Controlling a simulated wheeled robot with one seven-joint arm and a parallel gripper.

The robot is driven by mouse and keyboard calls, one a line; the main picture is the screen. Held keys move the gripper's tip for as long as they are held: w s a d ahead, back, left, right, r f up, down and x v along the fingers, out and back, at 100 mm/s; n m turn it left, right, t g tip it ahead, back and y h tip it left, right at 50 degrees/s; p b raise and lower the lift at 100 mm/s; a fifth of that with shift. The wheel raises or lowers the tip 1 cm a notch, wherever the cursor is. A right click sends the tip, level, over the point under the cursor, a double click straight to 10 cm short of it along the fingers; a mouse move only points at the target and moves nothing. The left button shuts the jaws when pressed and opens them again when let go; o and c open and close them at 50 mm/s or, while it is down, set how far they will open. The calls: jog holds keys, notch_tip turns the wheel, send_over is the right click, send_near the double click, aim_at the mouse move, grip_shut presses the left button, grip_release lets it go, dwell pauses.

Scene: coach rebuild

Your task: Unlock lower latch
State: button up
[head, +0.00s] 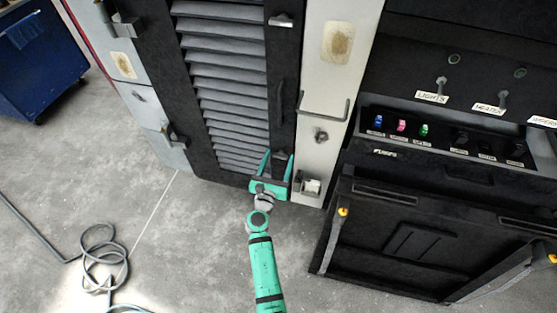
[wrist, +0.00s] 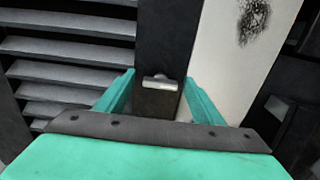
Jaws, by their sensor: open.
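The lower latch (wrist: 158,84) is a dark plate with a pale metal piece at its top, on the black frame of the louvred door (head: 225,85). In the wrist view it stands between the two green fingers of my gripper (wrist: 158,90). In the head view my gripper (head: 277,160) is at the lower right corner of the door, its fingers apart on either side of the dark latch, which is mostly hidden there. I see no clear contact between fingers and latch. An upper latch (head: 281,20) with a pale metal piece is higher on the same frame.
A black handle (head: 280,102) is on the door frame above my gripper. A pale post (head: 322,80) with a bracket (head: 308,187) stands close on the right. A switch panel (head: 440,135) and black cabinet (head: 410,235) lie further right. A hose (head: 100,255) lies on the floor at left.

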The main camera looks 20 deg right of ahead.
jog(key=c, duration=1.1)
jog(key=shift+o, duration=0.3)
jog(key=shift+m, duration=0.3)
jog(key=m, duration=0.4)
jog(key=shift+d, duration=0.1)
jog(key=m, duration=0.5)
jog(key=shift+s, duration=0.1)
jog(key=m, duration=0.4)
jog(key=shift+d+f, duration=0.1)
jog(key=shift+f, duration=0.05)
jog(key=shift+f+m, duration=0.1)
jog(key=shift+m, duration=2)
